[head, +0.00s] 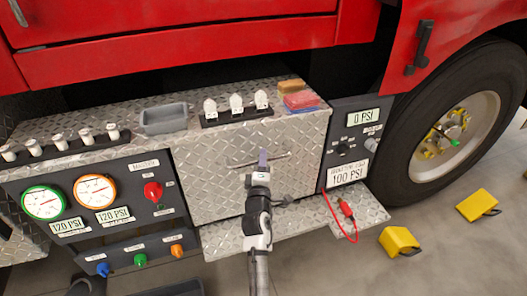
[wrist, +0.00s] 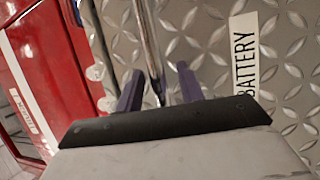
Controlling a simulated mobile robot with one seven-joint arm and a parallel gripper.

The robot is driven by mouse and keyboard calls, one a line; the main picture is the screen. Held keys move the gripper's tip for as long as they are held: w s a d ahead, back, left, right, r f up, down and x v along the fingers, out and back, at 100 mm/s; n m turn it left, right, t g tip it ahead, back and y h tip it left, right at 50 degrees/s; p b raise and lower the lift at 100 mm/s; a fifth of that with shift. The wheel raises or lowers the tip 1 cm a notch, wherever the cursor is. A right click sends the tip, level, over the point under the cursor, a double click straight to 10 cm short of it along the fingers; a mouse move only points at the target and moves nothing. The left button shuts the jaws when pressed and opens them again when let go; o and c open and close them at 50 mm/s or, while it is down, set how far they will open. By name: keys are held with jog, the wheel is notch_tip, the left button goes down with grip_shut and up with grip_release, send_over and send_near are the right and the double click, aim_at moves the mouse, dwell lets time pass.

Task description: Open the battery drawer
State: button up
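The battery drawer (head: 210,190) is a diamond-plate metal front in the middle of the bumper, and it looks closed. Its thin bar handle (head: 279,156) runs across the upper part of the front. The handle also shows in the wrist view (wrist: 149,35), running down between the fingers. A white BATTERY label (wrist: 244,55) is on the plate to the right. My gripper (head: 263,158) is at the handle, with its purple fingers apart, one on each side of the bar, in the wrist view (wrist: 158,85). I cannot tell whether either finger touches the bar.
A grey tray (head: 164,119), a row of white switches (head: 237,107) and folded cloths (head: 300,101) sit on top. A gauge panel (head: 100,205) is at left, a PSI panel (head: 349,145) with red cable (head: 345,208) at right. Yellow chocks (head: 399,242) lie near the wheel.

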jog(key=shift+w, duration=0.35)
jog(key=shift+r, duration=0.1)
jog(key=shift+s, duration=0.1)
grip_shut()
